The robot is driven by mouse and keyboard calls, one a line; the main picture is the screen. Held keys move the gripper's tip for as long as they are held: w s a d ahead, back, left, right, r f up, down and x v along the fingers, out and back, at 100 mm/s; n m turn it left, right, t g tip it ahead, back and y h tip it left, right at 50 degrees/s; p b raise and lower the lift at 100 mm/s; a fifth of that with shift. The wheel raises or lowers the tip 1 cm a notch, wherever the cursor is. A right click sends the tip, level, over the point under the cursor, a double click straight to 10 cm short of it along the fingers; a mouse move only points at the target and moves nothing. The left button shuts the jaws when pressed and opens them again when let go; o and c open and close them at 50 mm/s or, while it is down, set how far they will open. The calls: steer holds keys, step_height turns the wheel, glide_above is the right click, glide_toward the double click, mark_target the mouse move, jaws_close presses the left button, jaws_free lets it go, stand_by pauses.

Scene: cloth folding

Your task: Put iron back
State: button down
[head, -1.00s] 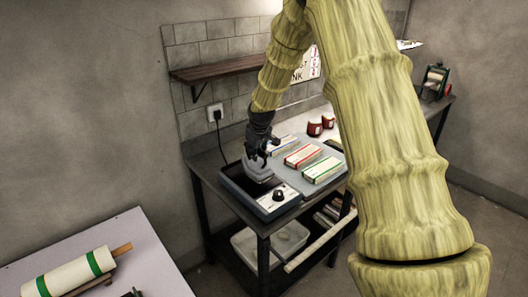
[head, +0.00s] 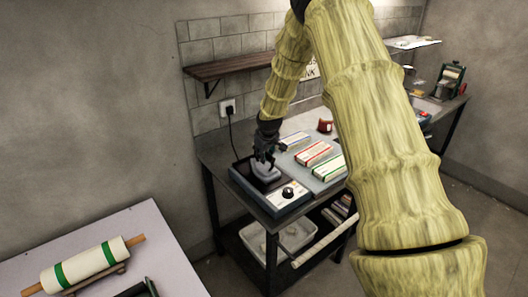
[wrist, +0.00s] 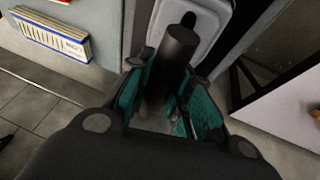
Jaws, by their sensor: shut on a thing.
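The iron (head: 264,172) is a small pale grey block with a dark upright handle. It is at the dark recess of a blue-grey heater box (head: 270,202) with a black knob, on the dark bench. I cannot tell whether it touches the recess floor. My gripper (head: 264,155) is above the iron, shut on its handle. In the wrist view, the teal finger pads of my gripper (wrist: 168,105) are on both sides of the black handle, and the grey body of the iron (wrist: 208,22) shows beyond. The iron's underside is hidden.
Several striped boxes (head: 313,153) lie on a grey mat beside the heater. A red jar (head: 325,126) stands behind them. A wooden shelf (head: 228,68) hangs on the wall above. A white bin (head: 290,237) sits below. A pale table (head: 150,235) with a roller is at front left.

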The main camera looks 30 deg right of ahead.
steer(key=shift+r, duration=0.1)
steer(key=c, duration=1.3)
jaws_free()
steer(key=shift+b+v, duration=1.75)
steer(key=shift+v, duration=4.25)
